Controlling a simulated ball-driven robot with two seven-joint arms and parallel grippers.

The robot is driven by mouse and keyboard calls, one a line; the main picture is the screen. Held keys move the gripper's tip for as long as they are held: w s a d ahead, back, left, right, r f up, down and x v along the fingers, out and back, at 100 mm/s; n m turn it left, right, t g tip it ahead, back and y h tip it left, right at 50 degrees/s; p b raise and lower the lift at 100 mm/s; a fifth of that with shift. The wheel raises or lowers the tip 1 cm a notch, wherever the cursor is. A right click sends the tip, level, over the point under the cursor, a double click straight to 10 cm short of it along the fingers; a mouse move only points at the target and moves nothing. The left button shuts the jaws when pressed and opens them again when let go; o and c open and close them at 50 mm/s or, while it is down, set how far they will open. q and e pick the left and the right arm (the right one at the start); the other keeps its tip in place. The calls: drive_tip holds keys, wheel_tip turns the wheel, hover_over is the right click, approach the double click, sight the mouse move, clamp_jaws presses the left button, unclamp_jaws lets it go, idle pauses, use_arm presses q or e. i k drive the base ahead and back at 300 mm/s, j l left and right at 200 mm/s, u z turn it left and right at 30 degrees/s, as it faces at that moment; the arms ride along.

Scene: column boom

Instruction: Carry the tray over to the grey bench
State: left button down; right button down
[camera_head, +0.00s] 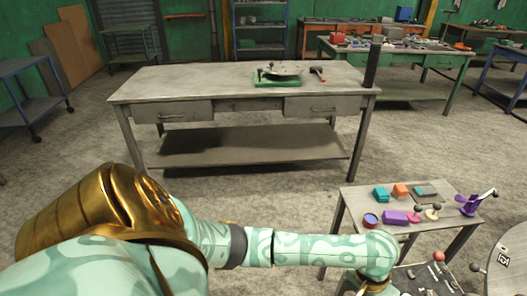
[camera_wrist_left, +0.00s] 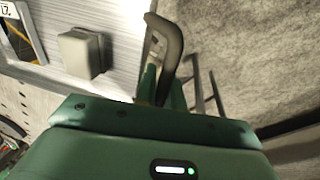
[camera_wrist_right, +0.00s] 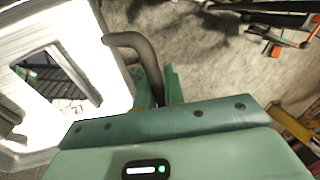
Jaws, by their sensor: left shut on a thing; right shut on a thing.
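The grey bench (camera_head: 240,85) stands ahead in the head view, with drawers and a lower shelf. In the left wrist view my left gripper (camera_wrist_left: 164,92) is shut on a dark curved handle (camera_wrist_left: 166,45). Beside it is a pale ribbed surface (camera_wrist_left: 118,22) bearing a grey block (camera_wrist_left: 82,52); this looks like the tray. In the right wrist view my right gripper (camera_wrist_right: 157,92) is shut on a similar dark handle (camera_wrist_right: 132,42), next to a bright white frame with openings (camera_wrist_right: 85,45). Neither gripper shows in the head view. I cannot make out the whole tray.
A green base with a round plate (camera_head: 280,76) and a hammer (camera_head: 318,74) lie on the bench; its left top is clear. A dark post (camera_head: 373,62) stands at its right end. A small table (camera_head: 350,208) with coloured items is at right. Open floor lies before the bench.

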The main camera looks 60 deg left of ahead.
sight(176, 84)
drive_tip(key=u, duration=1.45)
drive_tip(key=i+j+u, duration=0.65)
drive_tip(key=i+j, duration=0.45)
drive_tip(key=i, duration=0.15)
drive_tip(key=i+j, duration=0.45)
drive_tip(key=i, duration=0.15)
drive_tip(key=i+j, duration=0.45)
drive_tip(key=i, duration=0.15)
drive_tip(key=i+j, duration=0.4)
drive_tip(key=i, duration=0.25)
